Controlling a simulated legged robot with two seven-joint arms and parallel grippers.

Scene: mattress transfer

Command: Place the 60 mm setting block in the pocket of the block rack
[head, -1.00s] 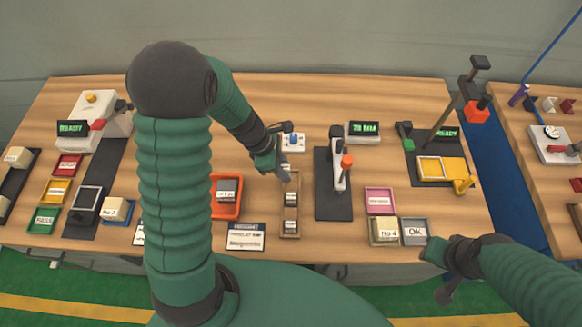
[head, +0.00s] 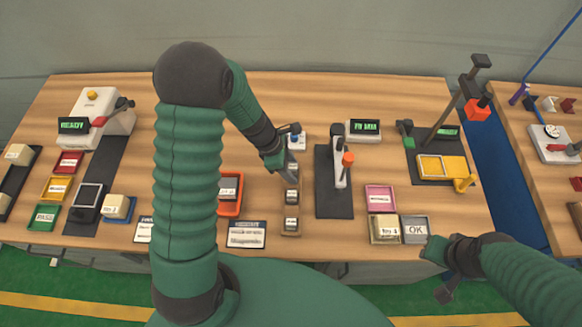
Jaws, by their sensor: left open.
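The block rack (head: 291,233) is a narrow wooden holder in the middle of the table, seen from above. My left gripper (head: 289,176) is open over the rack's far end and hides the pocket there. I cannot tell whether a block lies between its fingers. My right gripper (head: 447,276) hangs beyond the table's front right edge; its jaw state is unclear.
An orange tray (head: 229,209) holding a block is partly behind my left arm. A grey stand with an orange knob (head: 347,160) rises right of the rack, before a lit display (head: 364,127). A button box (head: 297,142) sits just behind my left gripper.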

